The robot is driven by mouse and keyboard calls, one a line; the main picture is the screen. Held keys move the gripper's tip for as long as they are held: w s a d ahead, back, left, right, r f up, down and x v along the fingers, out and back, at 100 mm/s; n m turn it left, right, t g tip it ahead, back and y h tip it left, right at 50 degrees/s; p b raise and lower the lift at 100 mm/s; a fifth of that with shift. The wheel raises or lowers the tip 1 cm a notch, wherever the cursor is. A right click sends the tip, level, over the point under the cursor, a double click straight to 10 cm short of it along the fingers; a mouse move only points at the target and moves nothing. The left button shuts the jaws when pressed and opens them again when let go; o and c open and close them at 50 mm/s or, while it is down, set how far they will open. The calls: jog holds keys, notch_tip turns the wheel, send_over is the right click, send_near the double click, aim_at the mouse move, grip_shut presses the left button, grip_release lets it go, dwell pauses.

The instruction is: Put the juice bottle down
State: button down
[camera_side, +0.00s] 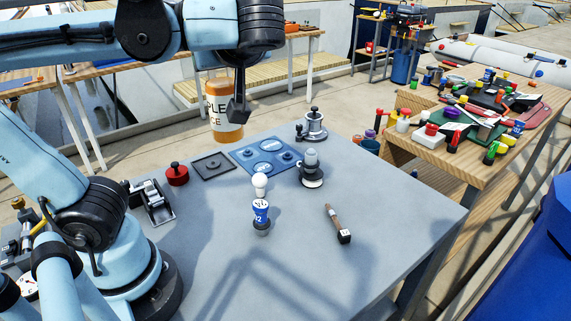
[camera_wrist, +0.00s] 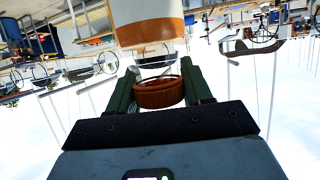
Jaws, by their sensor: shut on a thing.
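The juice bottle (camera_side: 225,112) has an orange base and a white label with dark letters. The bottle's white and orange body (camera_wrist: 150,22) extends beyond the fingers. The side view does not show clearly how far the bottle is from the table.
A blue plate with round recesses (camera_side: 266,155), a dark square plate (camera_side: 213,165) and a red knobbed piece (camera_side: 177,174) are on the table. The table's right front is clear.

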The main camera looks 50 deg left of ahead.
aim_at(223, 119)
notch_tip(223, 119, down, 10)
jog(key=shift+f, duration=0.25)
jog(key=shift+a+f, duration=0.15)
jog(key=shift+f, duration=0.1)
jog(key=s+a+f, duration=0.1)
jog(key=a+f, duration=1)
jog(key=shift+s, duration=0.35)
jog(key=shift+a, duration=0.1)
jog(key=shift+c, duration=2.4)
grip_release()
